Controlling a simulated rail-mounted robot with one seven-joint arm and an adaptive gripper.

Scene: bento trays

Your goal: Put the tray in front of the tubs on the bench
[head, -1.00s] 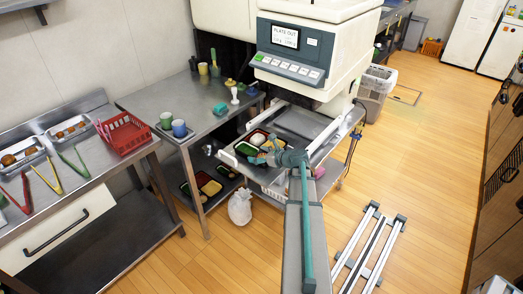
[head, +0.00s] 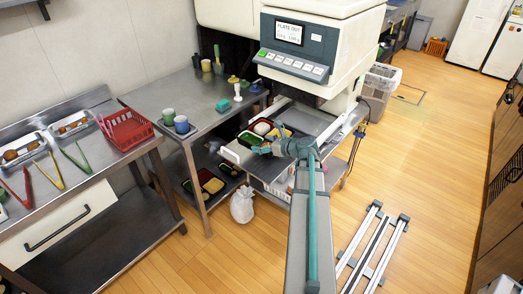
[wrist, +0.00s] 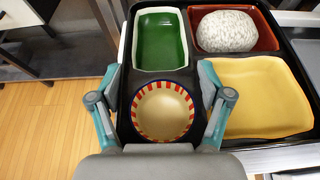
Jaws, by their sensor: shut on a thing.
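The black tray (wrist: 126,128) fills much of the wrist view; it holds a green dish (wrist: 160,42), a red dish with a white mound (wrist: 227,31), a yellow dish (wrist: 258,98) and a striped bowl (wrist: 164,110). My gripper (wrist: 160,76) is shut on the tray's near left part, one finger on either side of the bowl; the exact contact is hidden. In the head view the tray (head: 268,137) is at the machine's outlet, slightly above the rails.
A teal block (head: 222,105) and a white piece (head: 237,92) stand farther back. The machine (head: 310,50) overhangs the tray. Other filled trays lie on the shelf below, and a white sack (head: 242,205) stands on the floor.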

